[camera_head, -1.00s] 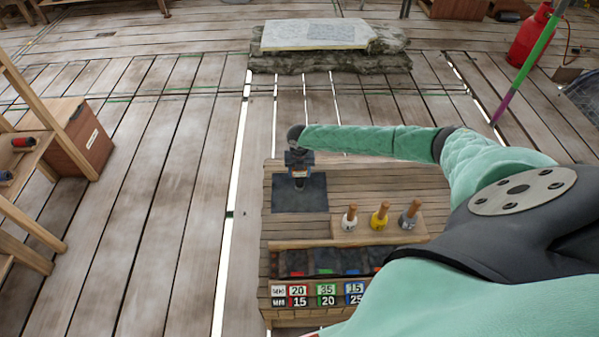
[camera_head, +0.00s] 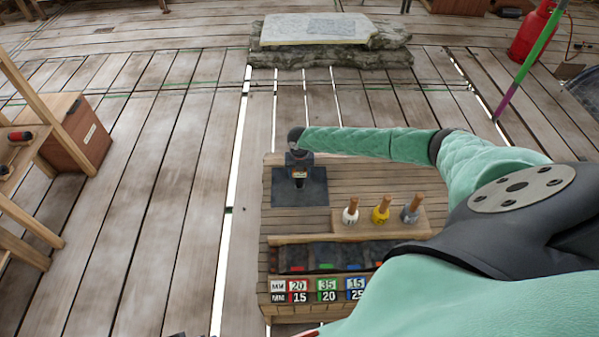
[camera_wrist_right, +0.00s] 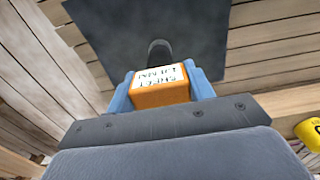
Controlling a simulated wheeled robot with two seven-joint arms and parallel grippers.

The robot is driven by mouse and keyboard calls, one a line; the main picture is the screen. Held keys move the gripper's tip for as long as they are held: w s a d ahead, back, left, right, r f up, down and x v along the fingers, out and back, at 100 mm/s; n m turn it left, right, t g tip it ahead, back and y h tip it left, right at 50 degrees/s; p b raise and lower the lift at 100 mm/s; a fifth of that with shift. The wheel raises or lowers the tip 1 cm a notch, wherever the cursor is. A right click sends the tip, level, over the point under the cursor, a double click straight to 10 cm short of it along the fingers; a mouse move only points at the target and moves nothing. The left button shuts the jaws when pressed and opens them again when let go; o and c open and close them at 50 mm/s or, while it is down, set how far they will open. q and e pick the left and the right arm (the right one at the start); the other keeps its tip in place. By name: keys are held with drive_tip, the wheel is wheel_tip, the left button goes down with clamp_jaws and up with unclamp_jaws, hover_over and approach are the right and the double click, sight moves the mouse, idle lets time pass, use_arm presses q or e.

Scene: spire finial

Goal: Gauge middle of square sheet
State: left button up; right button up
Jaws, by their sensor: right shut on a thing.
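The dark square sheet (camera_head: 315,192) lies flat at the left back of the wooden bench; part of it also shows in the wrist view (camera_wrist_right: 190,40). My right gripper (camera_head: 299,172) is over the sheet's middle area, shut on an orange gauge (camera_wrist_right: 160,95) with a white label in upside-down lettering. Its blue fingers clasp the gauge on both sides. A dark rounded tip (camera_wrist_right: 160,50) extends from the gauge toward the sheet. I cannot tell whether the tip touches the sheet. My left gripper is not recognisable in view.
Three wooden-handled pots, white (camera_head: 350,216), yellow (camera_head: 381,215) and grey (camera_head: 410,215), stand on a wooden block right of the sheet. Dark bins (camera_head: 320,258) and numbered plates (camera_head: 318,291) line the bench front. A stone slab (camera_head: 315,30) lies beyond. Shelving stands left.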

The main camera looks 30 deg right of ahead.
drive_tip(key=o, duration=1.2)
drive_tip(key=shift+c, duration=0.2)
wheel_tip(320, 180, up, 6)
drive_tip(key=shift+r+b, duration=0.2)
drive_tip(key=shift+b, duration=0.3)
use_arm(q)
drive_tip(key=shift+w+d+f, duration=0.25)
drive_tip(key=shift+d+f, duration=0.55)
use_arm(e)
drive_tip(key=shift+r, duration=0.65)
use_arm(q)
drive_tip(key=shift+w, duration=0.1)
